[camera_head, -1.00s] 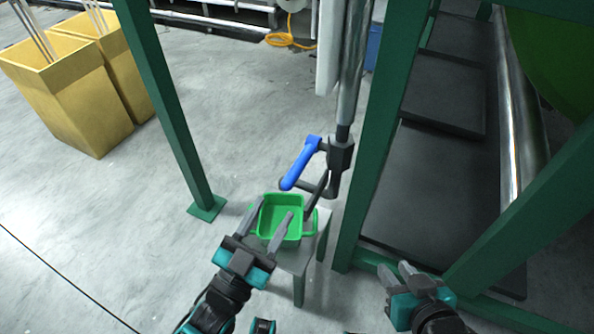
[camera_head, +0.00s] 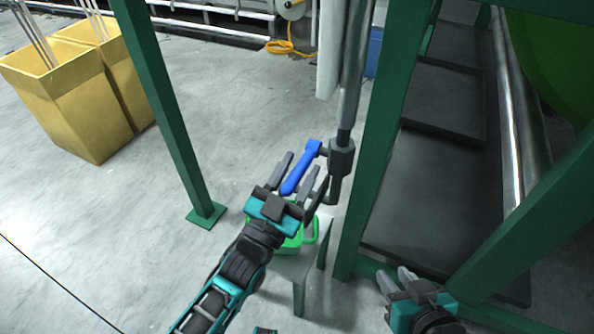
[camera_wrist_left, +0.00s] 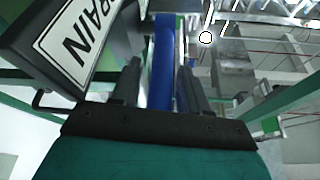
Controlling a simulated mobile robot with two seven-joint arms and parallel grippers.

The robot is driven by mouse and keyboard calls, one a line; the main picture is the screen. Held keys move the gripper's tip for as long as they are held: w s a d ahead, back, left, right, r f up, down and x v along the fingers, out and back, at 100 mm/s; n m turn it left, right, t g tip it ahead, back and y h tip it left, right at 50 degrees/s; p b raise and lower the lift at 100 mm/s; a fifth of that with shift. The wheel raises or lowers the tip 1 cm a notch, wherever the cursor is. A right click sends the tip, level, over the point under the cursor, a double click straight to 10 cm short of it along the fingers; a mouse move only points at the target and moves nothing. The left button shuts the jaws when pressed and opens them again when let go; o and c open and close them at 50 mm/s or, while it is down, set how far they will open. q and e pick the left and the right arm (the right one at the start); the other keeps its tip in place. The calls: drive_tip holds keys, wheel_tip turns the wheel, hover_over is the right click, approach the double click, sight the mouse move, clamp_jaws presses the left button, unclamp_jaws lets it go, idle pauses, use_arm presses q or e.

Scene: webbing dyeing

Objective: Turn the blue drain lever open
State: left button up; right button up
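The blue drain lever (camera_head: 301,168) hangs on the dark valve at the lower end of the vertical pipe (camera_head: 341,158) and slants down to the left. My left gripper (camera_head: 299,173) is open, its two fingers on either side of the lever. In the left wrist view the blue lever (camera_wrist_left: 162,65) stands between the two dark fingers, with visible gaps; contact cannot be told. A sign reading DRAIN (camera_wrist_left: 72,40) is at the upper left there. My right gripper (camera_head: 400,283) is low at the right, away from the lever; its fingers look close together.
A green basin (camera_head: 291,243) sits on a small grey stool (camera_head: 298,268) below the valve, partly hidden by my left gripper. Green frame posts (camera_head: 170,115) stand on both sides. Yellow bins (camera_head: 62,105) are at the far left, with open floor between.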

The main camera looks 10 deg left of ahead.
use_arm(q)
clamp_jaws()
use_arm(e)
drive_tip(key=shift+f, duration=0.25)
